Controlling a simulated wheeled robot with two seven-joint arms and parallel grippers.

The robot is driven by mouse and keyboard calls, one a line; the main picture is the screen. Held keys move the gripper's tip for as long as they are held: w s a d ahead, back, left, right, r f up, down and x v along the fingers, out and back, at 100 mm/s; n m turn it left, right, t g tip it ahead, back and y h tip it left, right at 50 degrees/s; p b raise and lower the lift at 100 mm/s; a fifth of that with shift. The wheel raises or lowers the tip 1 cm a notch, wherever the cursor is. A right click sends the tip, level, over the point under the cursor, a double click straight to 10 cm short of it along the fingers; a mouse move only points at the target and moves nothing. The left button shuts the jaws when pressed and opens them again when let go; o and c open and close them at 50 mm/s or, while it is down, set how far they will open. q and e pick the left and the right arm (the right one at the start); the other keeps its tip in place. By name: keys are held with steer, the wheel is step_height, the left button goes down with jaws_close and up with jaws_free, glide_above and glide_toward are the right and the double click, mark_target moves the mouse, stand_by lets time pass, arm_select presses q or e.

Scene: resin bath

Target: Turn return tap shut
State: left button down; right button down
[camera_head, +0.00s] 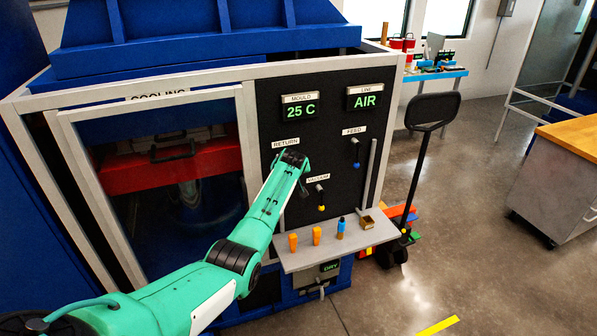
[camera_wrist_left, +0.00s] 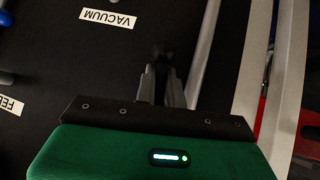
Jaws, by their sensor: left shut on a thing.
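The RETURN label (camera_head: 285,142) is on the black panel of the blue machine. My left gripper (camera_head: 291,160) is at the panel just under that label and covers most of the return tap in the head view. In the left wrist view, the fingers of my left gripper (camera_wrist_left: 163,75) are closed around a dark part (camera_wrist_left: 162,50) of what looks like the return tap. Its exact angle is hard to make out in the dark picture. My right gripper is in neither view.
The feed tap (camera_head: 356,153) and vacuum tap (camera_head: 320,195) sit to the right on the panel. Displays read 25 C and AIR. A shelf (camera_head: 349,244) below carries orange pieces (camera_head: 293,242), a blue bottle (camera_head: 341,228) and a small box (camera_head: 367,222). A window frame (camera_head: 247,125) borders the panel.

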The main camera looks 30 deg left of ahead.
arm_select(q)
steer(key=shift+s+a+g, duration=0.2)
steer(key=shift+g, duration=0.2)
steer(key=shift+m, duration=0.3)
steer(key=shift+s+a+g+y, duration=0.15)
steer(key=shift+g+y, duration=0.15)
steer(key=shift+y, duration=0.1)
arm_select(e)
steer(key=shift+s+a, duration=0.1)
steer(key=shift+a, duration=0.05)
arm_select(q)
steer(key=c, duration=1.5)
jaws_free()
steer(key=shift+f, duration=0.1)
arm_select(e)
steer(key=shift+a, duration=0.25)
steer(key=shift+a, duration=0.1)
